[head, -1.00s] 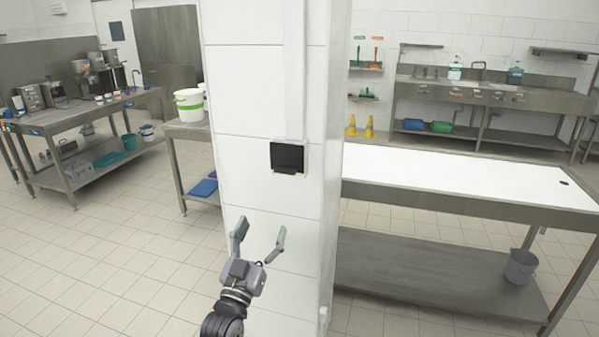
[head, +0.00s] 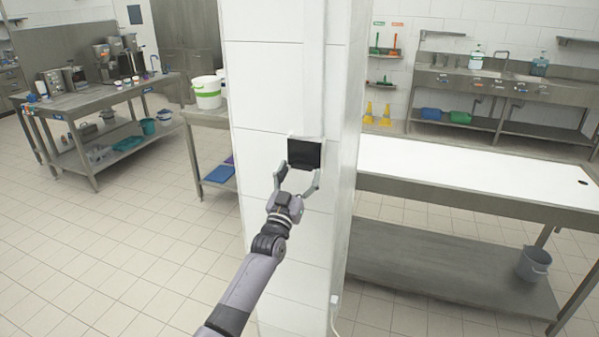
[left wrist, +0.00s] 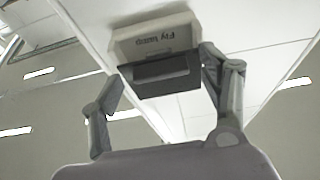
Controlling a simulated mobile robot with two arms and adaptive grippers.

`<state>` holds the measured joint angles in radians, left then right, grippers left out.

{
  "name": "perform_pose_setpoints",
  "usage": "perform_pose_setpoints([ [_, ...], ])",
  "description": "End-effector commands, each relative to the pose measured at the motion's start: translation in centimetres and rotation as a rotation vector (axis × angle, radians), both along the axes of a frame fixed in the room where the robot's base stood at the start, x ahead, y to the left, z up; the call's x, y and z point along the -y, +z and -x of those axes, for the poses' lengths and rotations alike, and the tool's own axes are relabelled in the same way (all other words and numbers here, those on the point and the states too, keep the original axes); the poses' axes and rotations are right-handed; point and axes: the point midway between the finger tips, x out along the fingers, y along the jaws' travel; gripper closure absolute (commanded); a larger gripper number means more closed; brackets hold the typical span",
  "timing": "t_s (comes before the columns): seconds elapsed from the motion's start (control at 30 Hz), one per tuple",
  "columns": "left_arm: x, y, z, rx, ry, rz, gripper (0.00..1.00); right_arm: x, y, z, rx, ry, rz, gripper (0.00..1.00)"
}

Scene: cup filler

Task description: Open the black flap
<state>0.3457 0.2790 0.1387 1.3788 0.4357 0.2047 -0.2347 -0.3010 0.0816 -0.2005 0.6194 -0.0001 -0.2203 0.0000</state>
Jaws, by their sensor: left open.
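The black flap (head: 304,153) is on a small box on the white tiled pillar (head: 270,90). In the left wrist view the black flap (left wrist: 161,74) covers the lower front of a white box (left wrist: 150,40) with dark lettering that is hard to read. My left gripper (head: 298,178) is open and empty, just below the flap. In the left wrist view the two fingers (left wrist: 165,80) stand apart to either side of the flap, the right one close to its edge. I cannot tell whether it touches. My right gripper is not in view.
A long white-topped table (head: 480,180) stands right of the pillar, with a grey bucket (head: 533,263) on its lower shelf. Left of the pillar are a steel table with a white bucket (head: 207,92) and another work table (head: 100,100). The tiled floor at the left front is clear.

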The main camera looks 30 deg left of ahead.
Motion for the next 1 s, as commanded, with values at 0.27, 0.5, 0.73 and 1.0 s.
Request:
perform_pose_setpoints([
  [0.27, -0.05, 0.07, -0.15, 0.0, 0.0, 0.0, 0.3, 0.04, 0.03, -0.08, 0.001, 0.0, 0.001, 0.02],
  [0.5, -0.04, 0.06, -0.13, 0.0, 0.0, 0.0, 0.45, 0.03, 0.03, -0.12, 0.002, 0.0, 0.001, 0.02],
  [0.73, -0.04, 0.05, -0.11, 0.0, 0.0, 0.0, 0.61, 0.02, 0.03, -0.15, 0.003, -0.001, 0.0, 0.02],
  [1.0, -0.04, 0.04, -0.12, 0.0, 0.0, 0.001, 0.79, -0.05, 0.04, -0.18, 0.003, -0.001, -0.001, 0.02],
])
